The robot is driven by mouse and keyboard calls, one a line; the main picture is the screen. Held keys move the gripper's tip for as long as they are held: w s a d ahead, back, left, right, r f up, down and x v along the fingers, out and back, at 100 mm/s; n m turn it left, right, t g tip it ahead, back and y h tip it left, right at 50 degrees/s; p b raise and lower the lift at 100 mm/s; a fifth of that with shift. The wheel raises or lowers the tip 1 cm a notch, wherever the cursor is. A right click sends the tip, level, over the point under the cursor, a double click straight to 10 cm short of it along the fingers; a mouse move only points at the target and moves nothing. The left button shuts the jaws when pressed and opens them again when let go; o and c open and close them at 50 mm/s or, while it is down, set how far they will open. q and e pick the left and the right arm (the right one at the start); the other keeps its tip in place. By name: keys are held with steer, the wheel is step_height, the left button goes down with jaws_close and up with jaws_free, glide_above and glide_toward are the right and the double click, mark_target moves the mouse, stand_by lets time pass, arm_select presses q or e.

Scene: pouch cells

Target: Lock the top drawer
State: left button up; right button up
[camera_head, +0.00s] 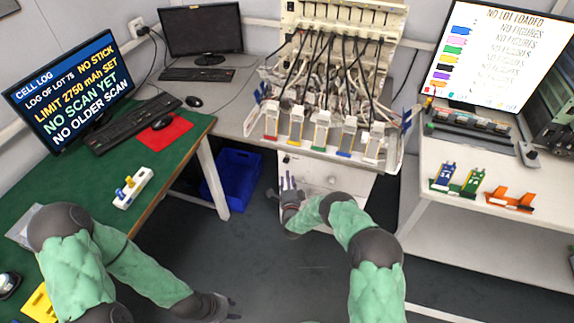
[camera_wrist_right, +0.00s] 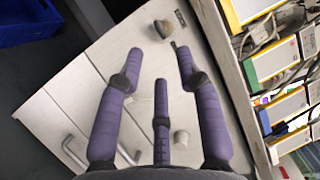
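The white drawer cabinet (camera_head: 352,186) stands under the middle bench. In the right wrist view its white front (camera_wrist_right: 65,105) looks tilted, with a seam between panels and a metal bar handle (camera_wrist_right: 72,150). A rounded grey-beige knob (camera_wrist_right: 163,28) sits near the upper edge, beside a small dark mark. A second pale knob (camera_wrist_right: 180,139) shows near the fingers. I cannot tell which is the lock. My right gripper (camera_wrist_right: 158,62) is open and empty, its purple fingers pointing at the front; it also shows in the head view (camera_head: 288,186). My left gripper (camera_head: 232,308) is low over the floor, its fingers barely visible.
A blue bin (camera_head: 236,178) stands on the floor left of the cabinet. A rack with cables and several coloured-label cells (camera_head: 320,132) sits on the bench above. The green table (camera_head: 80,185) is at left, a white table (camera_head: 465,210) at right. Floor between is clear.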

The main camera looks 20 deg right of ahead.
steer(key=b+x, duration=0.2)
steer(key=x, duration=0.6)
steer(key=shift+w+f+b, duration=0.1)
steer(key=shift+f+b, duration=0.05)
steer(key=shift+b, duration=0.2)
steer(key=shift+w, duration=0.55)
steer(key=shift+d, duration=0.1)
jaws_close()
